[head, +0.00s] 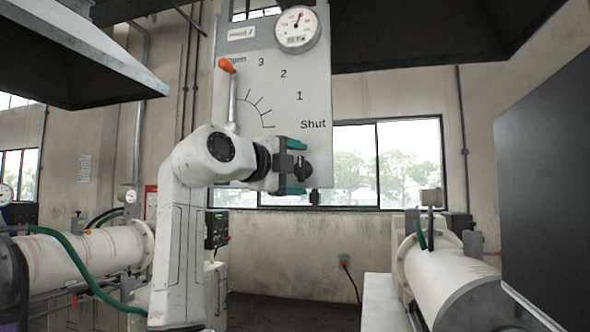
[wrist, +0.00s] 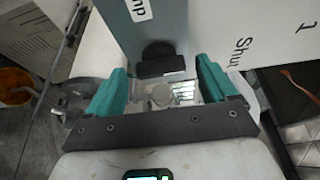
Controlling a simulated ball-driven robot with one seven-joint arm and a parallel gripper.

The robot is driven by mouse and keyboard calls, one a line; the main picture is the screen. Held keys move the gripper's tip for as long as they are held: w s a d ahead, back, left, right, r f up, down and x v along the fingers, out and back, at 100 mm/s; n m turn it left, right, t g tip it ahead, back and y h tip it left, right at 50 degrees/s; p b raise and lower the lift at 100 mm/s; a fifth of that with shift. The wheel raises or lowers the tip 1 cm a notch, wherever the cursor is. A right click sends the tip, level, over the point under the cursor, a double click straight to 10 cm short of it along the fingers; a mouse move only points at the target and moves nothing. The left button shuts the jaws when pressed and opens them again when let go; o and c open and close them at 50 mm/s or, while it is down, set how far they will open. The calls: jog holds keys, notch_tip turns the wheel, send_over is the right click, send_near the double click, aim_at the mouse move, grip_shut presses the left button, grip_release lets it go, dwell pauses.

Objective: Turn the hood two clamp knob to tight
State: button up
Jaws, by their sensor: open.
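The clamp knob is a black knob (head: 304,168) low on a pale panel (head: 240,95), below the word "Shut". In the wrist view the knob (wrist: 158,56) stands out from the panel beside a white label ending in "mp". My gripper (head: 296,167) has teal fingers, spread apart, one above and one below the knob in the head view. In the wrist view the gripper (wrist: 160,78) has the knob between and just ahead of its fingers, with gaps at both sides. I see no contact. The knob's tight mark is not readable.
An orange-tipped lever (head: 227,68) on the panel points up near "Open". A round gauge (head: 298,29) sits at the panel top. Dark hoods hang at upper left and upper right. White mill cylinders (head: 450,280) stand at both sides. A dark board (head: 545,190) blocks the right edge.

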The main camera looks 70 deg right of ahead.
jog(key=b+v, duration=0.2)
jog(key=v, duration=0.8)
jog(key=shift+a, duration=0.4)
jog(key=shift+w+r, duration=0.1)
jog(key=shift+w, duration=0.05)
